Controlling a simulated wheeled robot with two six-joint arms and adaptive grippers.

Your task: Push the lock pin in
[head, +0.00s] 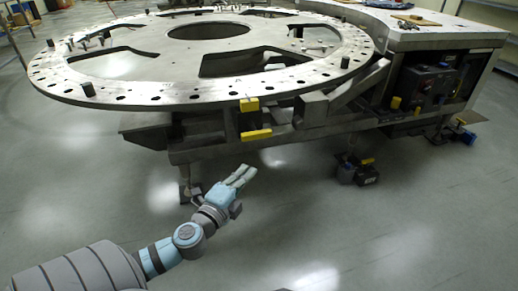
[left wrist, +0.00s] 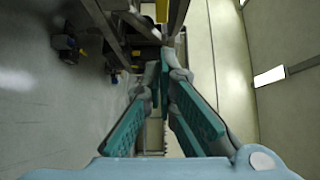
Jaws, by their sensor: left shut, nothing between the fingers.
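The lock pin cannot be told for sure; two yellow blocks, an upper one (head: 249,104) and a lower one (head: 256,134), sit at the front rim of the large round turret plate (head: 150,97). My left gripper (head: 246,172) is below and in front of the lower yellow block, apart from it, over the floor. Its fingers are close together and empty. In the left wrist view my left gripper (left wrist: 165,62) points toward the metal frame, with a yellow part (left wrist: 161,10) at the top. My right gripper is not in view.
The plate rests on a steel frame (head: 215,150) with a flat deck (head: 440,35) at the right holding small tools. A black box (head: 358,172) stands on the floor under the frame. The floor in front is clear.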

